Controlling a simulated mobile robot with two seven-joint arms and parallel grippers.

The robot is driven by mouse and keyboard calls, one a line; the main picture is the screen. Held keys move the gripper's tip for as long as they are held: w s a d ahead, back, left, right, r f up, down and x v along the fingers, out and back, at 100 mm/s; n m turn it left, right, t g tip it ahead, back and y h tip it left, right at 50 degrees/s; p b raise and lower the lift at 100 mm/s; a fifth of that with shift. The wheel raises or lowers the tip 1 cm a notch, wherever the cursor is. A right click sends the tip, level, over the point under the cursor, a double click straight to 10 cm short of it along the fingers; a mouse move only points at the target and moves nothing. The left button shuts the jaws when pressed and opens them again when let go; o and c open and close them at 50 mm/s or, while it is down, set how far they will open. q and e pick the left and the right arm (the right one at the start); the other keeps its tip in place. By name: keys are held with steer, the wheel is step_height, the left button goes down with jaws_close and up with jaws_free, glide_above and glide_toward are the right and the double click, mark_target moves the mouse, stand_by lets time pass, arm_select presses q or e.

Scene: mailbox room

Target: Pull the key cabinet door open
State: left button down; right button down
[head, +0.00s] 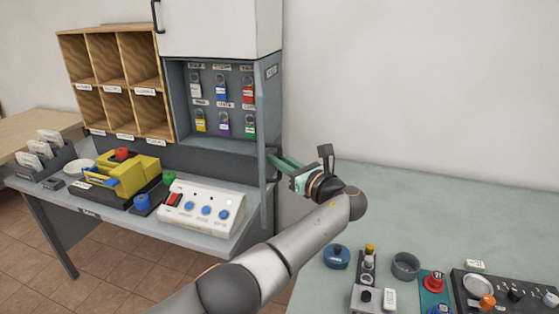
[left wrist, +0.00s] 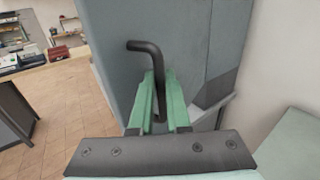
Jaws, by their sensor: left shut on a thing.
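The grey key cabinet (head: 180,95) stands at the back of the left desk, its inside showing several colour-tagged keys on hooks. Its door (head: 265,165) stands swung out at the right side, seen nearly edge-on. My left gripper (head: 280,162) is at the door's outer face, its green fingers shut on the door handle. In the left wrist view, the black bent handle (left wrist: 144,46) runs down between the fingers of my left gripper (left wrist: 160,85), against the grey door panel (left wrist: 130,20). My right gripper is not in view.
A white sloped button box (head: 200,208) and a yellow device (head: 130,172) sit on the desk below. Wooden pigeonholes (head: 112,30) are left of the cabinet, a white cupboard (head: 215,28) above. The green table (head: 430,205) at right holds controls at its front; its back is clear.

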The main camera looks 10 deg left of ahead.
arm_select(q)
steer(key=c, duration=1.2)
jaws_free()
steer(key=shift+o, duration=0.2)
steer(key=shift+d, duration=0.1)
steer(key=b+v, duration=0.1)
steer(key=v, duration=1.1)
steer(key=shift+s, duration=0.15)
steer(key=shift+d, duration=0.15)
